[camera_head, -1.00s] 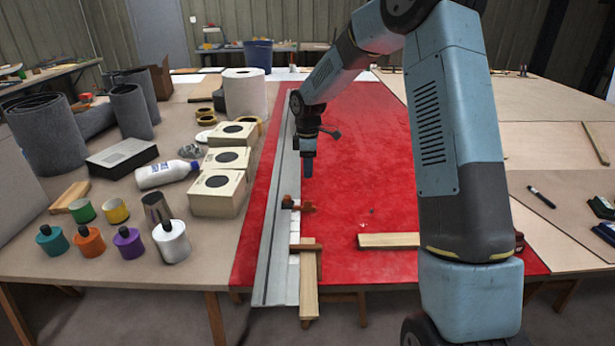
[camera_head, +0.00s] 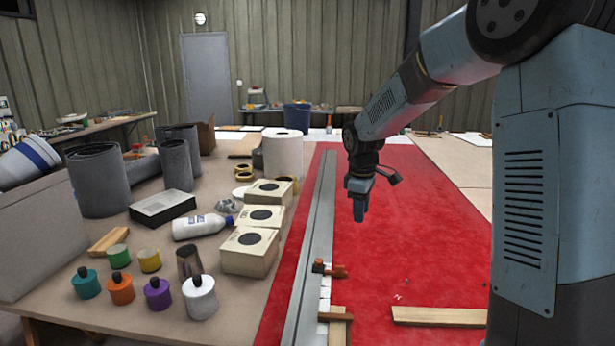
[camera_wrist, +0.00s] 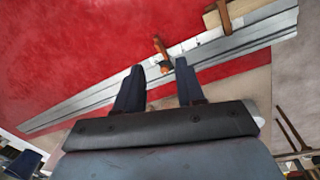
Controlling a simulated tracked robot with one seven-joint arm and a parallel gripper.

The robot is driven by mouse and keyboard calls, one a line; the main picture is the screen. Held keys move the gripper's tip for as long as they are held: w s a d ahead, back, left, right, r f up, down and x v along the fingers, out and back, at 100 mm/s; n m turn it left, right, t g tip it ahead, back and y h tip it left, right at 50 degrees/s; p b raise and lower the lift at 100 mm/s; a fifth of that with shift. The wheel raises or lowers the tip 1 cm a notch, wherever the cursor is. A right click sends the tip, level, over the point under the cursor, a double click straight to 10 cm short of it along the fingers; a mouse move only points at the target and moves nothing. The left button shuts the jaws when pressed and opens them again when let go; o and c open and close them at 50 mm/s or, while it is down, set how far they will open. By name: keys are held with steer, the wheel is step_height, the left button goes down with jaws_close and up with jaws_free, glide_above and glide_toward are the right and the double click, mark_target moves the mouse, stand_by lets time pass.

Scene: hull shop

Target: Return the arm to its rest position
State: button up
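My gripper (camera_head: 360,207) hangs from my arm above the red sheet on the table, pointing down. In the wrist view its two dark fingers (camera_wrist: 157,92) stand apart with nothing held between them. The orange clamp (camera_wrist: 162,52) shows beyond the fingertips, at the edge of the long metal rail. In the head view the same clamp (camera_head: 328,269) sits nearer to the camera than my gripper, on the right side of the rail. My gripper is clear of the table surface.
The metal rail (camera_head: 309,245) runs along the left part of the red sheet (camera_head: 425,225). A wood strip (camera_head: 440,316) lies at the front right.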

steer(key=s+d+r+m+t, duration=0.1)
steer(key=s+r+m, duration=0.3)
steer(key=s, duration=0.6)
steer(key=s+d+r+m+t, duration=0.2)
steer(key=s+d+r+m, duration=0.2)
steer(key=s, duration=0.7)
steer(key=s+d+r+m+t, duration=0.1)
steer(key=s+d+r+m, duration=0.2)
steer(key=s, duration=0.8)
steer(key=shift+s+d+r+m+y, duration=0.25)
steer(key=shift+r+m, duration=0.3)
steer(key=shift+m, duration=0.35)
steer(key=shift+o, duration=0.4)
